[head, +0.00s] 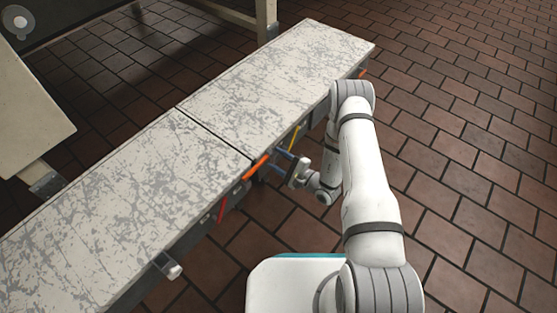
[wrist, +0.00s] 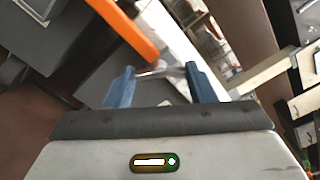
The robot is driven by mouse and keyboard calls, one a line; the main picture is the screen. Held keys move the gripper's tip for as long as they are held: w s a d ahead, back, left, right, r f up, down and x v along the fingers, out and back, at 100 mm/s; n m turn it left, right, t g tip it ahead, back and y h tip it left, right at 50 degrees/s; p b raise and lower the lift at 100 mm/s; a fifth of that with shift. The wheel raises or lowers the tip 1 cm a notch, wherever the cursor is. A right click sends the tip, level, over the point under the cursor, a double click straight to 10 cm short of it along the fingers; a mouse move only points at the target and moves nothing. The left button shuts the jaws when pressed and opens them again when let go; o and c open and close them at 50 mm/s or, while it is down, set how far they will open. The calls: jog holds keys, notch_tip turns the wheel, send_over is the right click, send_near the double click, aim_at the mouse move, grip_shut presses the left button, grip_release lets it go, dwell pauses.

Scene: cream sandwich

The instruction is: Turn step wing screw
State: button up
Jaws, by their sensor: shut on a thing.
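The wing screw (wrist: 158,70) is a small metallic piece in the wrist view, between the two blue fingertips of my gripper (wrist: 160,76). The fingers are shut on it. In the head view my gripper (head: 279,161) reaches the side of the long conveyor-like bench (head: 218,122), just below its top edge near the seam. The screw itself is too small to make out there. An orange bar (wrist: 124,30) runs just above and left of the fingertips in the wrist view; it also shows in the head view (head: 256,167).
A red piece (head: 221,210) and a yellow piece (head: 294,138) sit along the same bench side. A knob-like fitting (head: 170,267) juts out nearer. A pale table (head: 30,110) stands at left. The brick floor (head: 470,130) at right is clear.

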jog(key=n, duration=1.2)
jog(key=shift+b, duration=0.3)
jog(key=shift+n, duration=0.3)
jog(key=o, duration=1)
jog(key=p+v, duration=0.2)
jog(key=v, duration=0.5)
jog(key=shift+s+d+p, duration=0.25)
jog(key=shift+d+p, duration=0.05)
jog(key=shift+d, duration=0.05)
